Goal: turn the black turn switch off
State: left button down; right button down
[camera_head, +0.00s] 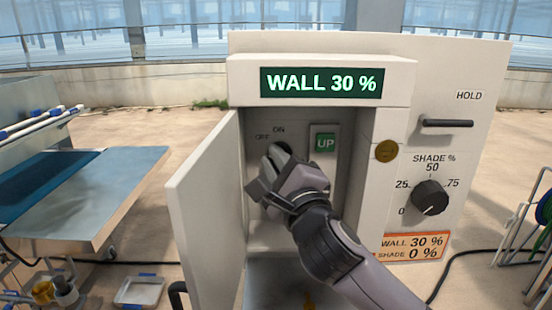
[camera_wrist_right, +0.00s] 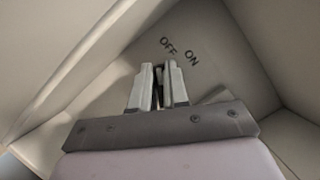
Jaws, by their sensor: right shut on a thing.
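The black turn switch (camera_head: 283,147) is on the back panel inside the open cabinet, below the OFF and ON labels. My right gripper mostly covers it, so which way it points cannot be told. My right gripper (camera_head: 273,158) reaches into the cabinet and is shut on the switch. In the right wrist view, the gripper's fingers (camera_wrist_right: 158,80) are close together below the OFF and ON labels, with a dark sliver between them. My left gripper is not in view.
The cabinet door (camera_head: 205,215) stands open at the left. A green UP button (camera_head: 325,143) is right of the switch. A SHADE knob (camera_head: 430,198) and HOLD handle (camera_head: 447,123) are on the right front. A blue-topped bench (camera_head: 120,190) stands left.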

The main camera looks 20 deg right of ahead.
dwell(0.3)
jog(key=c, duration=1.1)
grip_release()
jog(key=shift+b+v, duration=0.45)
jog(key=shift+v, duration=3.1)
